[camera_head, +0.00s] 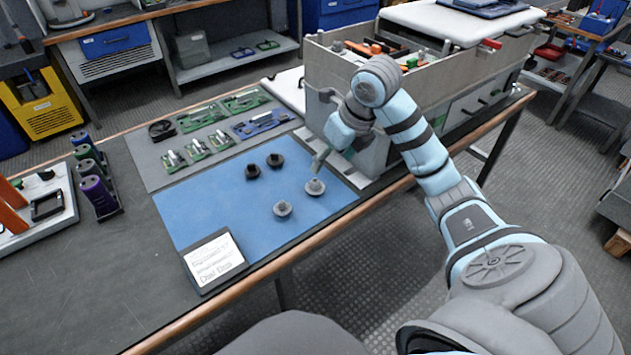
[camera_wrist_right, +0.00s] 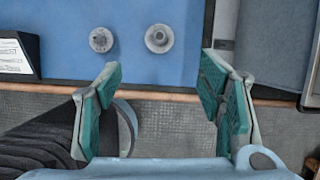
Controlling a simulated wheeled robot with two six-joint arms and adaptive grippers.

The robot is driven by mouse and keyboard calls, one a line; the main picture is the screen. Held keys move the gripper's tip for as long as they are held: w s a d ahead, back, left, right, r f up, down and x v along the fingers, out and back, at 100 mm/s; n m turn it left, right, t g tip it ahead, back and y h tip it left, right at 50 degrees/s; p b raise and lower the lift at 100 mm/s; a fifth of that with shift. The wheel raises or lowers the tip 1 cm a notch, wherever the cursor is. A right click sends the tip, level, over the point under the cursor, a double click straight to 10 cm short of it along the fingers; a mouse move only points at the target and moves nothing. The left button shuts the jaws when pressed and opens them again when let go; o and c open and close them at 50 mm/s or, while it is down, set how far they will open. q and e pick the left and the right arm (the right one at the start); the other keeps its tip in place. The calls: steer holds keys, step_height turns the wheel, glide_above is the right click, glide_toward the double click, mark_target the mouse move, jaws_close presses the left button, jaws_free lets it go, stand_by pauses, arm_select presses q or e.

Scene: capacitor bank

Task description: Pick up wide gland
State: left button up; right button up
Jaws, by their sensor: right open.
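Two grey round glands, one nearer the card (camera_head: 282,209) and one nearer my right gripper (camera_head: 315,187), stand on the blue mat (camera_head: 215,205). Two dark glands (camera_head: 252,171) (camera_head: 275,160) stand farther back on it. I cannot tell for sure which is the wide gland. My right gripper (camera_head: 321,160) is above the mat by the right grey gland. In the right wrist view the gripper (camera_wrist_right: 160,72) is open and empty, with the right grey gland (camera_wrist_right: 159,38) ahead between the finger lines and the left one (camera_wrist_right: 101,40) off to the side. My left gripper is out of view.
A printed card (camera_head: 213,260) lies at the mat's front corner. A grey crate (camera_head: 345,145) stands close on the right, beside my right arm. Behind the mat is a grey mat (camera_head: 150,150) with green and blue parts. Purple and green cylinders (camera_head: 100,195) stand left.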

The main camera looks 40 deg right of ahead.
steer(key=b, duration=0.4)
glide_toward(315, 181)
step_height(315, 181, down, 3)
steer(key=b+x, duration=0.1)
steer(key=x, duration=0.1)
steer(key=w+b+x, duration=0.1)
steer(key=x, duration=0.2)
steer(key=shift+w, duration=0.1)
steer(key=shift+b+x, duration=0.55)
steer(key=shift+x, duration=0.55)
steer(key=shift+w, duration=0.1)
steer(key=shift+c, duration=0.9)
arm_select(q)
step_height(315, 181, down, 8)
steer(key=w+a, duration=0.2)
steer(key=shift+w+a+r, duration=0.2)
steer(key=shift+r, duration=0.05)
arm_select(e)
steer(key=c, duration=0.9)
